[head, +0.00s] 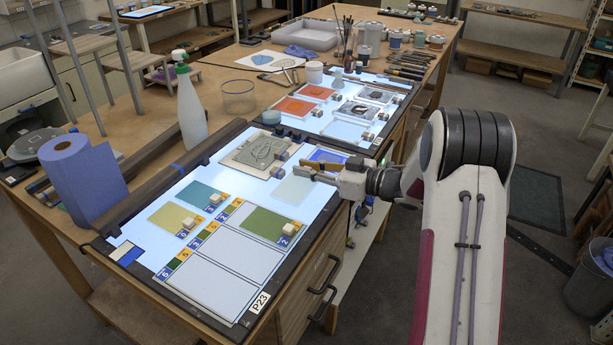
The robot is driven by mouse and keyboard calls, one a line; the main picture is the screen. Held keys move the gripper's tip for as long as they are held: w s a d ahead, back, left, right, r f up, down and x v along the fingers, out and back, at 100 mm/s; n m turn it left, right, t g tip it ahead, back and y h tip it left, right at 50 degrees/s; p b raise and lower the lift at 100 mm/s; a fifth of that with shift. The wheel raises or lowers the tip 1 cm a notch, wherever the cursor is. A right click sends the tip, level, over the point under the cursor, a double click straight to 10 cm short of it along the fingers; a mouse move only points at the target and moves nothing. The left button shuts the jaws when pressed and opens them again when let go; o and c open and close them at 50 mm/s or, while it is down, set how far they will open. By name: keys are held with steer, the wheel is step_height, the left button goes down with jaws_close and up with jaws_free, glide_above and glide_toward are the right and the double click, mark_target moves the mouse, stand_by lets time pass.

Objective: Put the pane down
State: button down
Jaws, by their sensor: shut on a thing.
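My gripper (313,172) reaches in from the right over the lit table. It appears shut on the pale, frosted pane (292,191), and the fingers cover the pane's upper right part. I cannot tell whether this pane touches the lit surface or hangs just above it. A green pane (262,222), a yellow pane (173,218) and a teal pane (202,194) lie on the light table, each with a small pale block. Outlined empty cells (212,287) fill the front of the sheet. A blue pane (326,155) shows behind my gripper.
A grey patterned piece (256,152) lies left of my gripper. Orange panes (294,106) lie on the farther light panel. A dark rail (165,172) edges the left side, with a blue roll (82,175) and a spray bottle (191,110) beyond it.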

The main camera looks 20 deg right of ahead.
steer(key=shift+r, duration=3.4)
